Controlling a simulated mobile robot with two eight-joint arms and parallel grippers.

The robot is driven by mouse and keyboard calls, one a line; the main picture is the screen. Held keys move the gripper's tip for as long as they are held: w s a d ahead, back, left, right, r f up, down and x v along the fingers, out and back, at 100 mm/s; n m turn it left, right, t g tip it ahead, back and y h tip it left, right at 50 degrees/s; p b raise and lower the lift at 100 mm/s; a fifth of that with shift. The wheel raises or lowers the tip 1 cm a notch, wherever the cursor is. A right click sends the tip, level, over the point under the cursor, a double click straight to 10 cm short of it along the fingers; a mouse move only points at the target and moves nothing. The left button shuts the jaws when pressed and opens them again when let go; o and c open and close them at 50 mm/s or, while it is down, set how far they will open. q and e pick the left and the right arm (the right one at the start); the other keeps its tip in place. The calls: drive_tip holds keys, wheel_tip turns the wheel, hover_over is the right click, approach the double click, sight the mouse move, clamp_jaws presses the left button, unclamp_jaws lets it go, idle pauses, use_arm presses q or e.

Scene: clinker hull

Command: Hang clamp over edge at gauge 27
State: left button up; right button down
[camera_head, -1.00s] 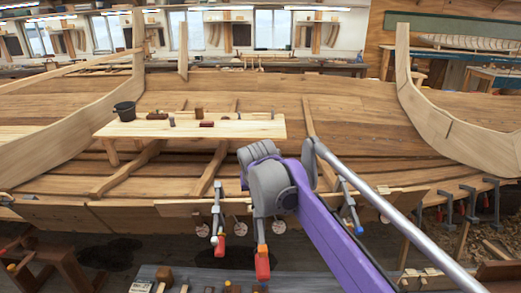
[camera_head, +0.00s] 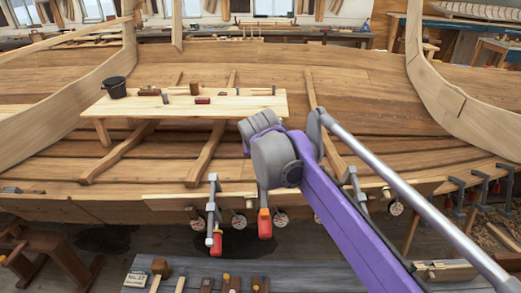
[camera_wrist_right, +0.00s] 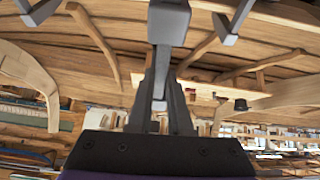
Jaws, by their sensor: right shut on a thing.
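The clamp (camera_head: 264,222), with a red-orange handle, hangs below my right wrist in the head view, in front of the hull's near edge (camera_head: 160,203). My right gripper's fingers (camera_wrist_right: 160,78) are shut on its grey bar (camera_wrist_right: 168,25) in the wrist view. My wrist hides the clamp's upper part in the head view; I cannot tell whether it touches the edge. Another clamp (camera_head: 213,215) hangs on the edge just left, and one more (camera_head: 355,190) right. Round white gauges (camera_head: 280,220) sit along the edge; their numbers are unreadable. My left gripper is not in view.
Several dark clamps (camera_head: 480,190) line the edge at right. A grey bench (camera_head: 200,268) with tools lies in front, below the edge.

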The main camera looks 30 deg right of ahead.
drive_tip(key=shift+f, duration=0.4)
drive_tip(key=f, duration=0.2)
drive_tip(key=shift+w+f+b, duration=0.2)
drive_tip(key=shift+f+b, duration=0.15)
drive_tip(key=shift+b, duration=0.05)
drive_tip(key=shift+s+f, duration=0.1)
drive_tip(key=shift+f, duration=0.25)
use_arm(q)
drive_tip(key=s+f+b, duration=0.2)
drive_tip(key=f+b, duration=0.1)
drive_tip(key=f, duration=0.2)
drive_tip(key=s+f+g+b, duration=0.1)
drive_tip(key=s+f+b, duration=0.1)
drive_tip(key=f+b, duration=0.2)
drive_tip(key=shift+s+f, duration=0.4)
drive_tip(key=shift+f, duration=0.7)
use_arm(e)
drive_tip(key=shift+w+d+f, duration=0.45)
drive_tip(key=shift+w+f, duration=0.2)
drive_tip(key=shift+f, duration=1.45)
drive_tip(key=shift+w+d+f, duration=0.45)
drive_tip(key=shift+w+f, duration=0.25)
drive_tip(key=shift+f, duration=1.45)
drive_tip(key=shift+w+d+f, duration=0.45)
drive_tip(key=shift+w+f, duration=0.2)
drive_tip(key=shift+f, duration=1.45)
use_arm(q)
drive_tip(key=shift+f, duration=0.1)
use_arm(e)
drive_tip(key=shift+f, duration=0.25)
